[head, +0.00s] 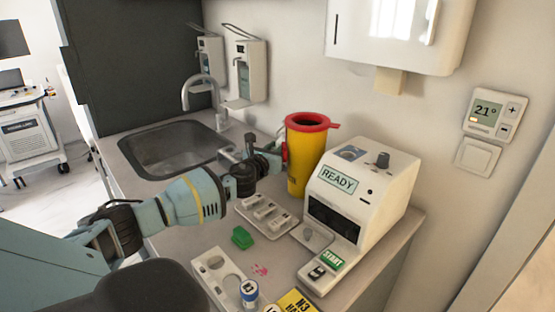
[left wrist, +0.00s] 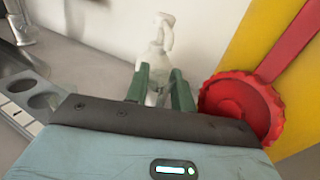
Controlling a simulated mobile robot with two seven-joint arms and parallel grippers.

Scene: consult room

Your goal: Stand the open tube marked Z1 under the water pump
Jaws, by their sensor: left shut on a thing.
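My left gripper (head: 278,152) is over the counter between the sink and the yellow container. In the left wrist view its green fingers (left wrist: 160,90) are shut on a pale, clear thing (left wrist: 155,95), which looks like the tube. Most of it is hidden and no Z1 mark can be read. Just beyond the fingertips, a pale bottle-like shape with a spouted top (left wrist: 163,30), which looks like the water pump, stands near the wall. I cannot tell whether the tube is under its spout. My right gripper is not in view.
A yellow container (head: 308,165) with a red lid stands close right of the gripper; its red round cap (left wrist: 243,103) is near the fingers. A white READY machine (head: 365,190), a grey tray (head: 245,211), a green piece (head: 242,237) and a white rack (head: 207,264) crowd the counter. The sink (head: 150,160) is left.

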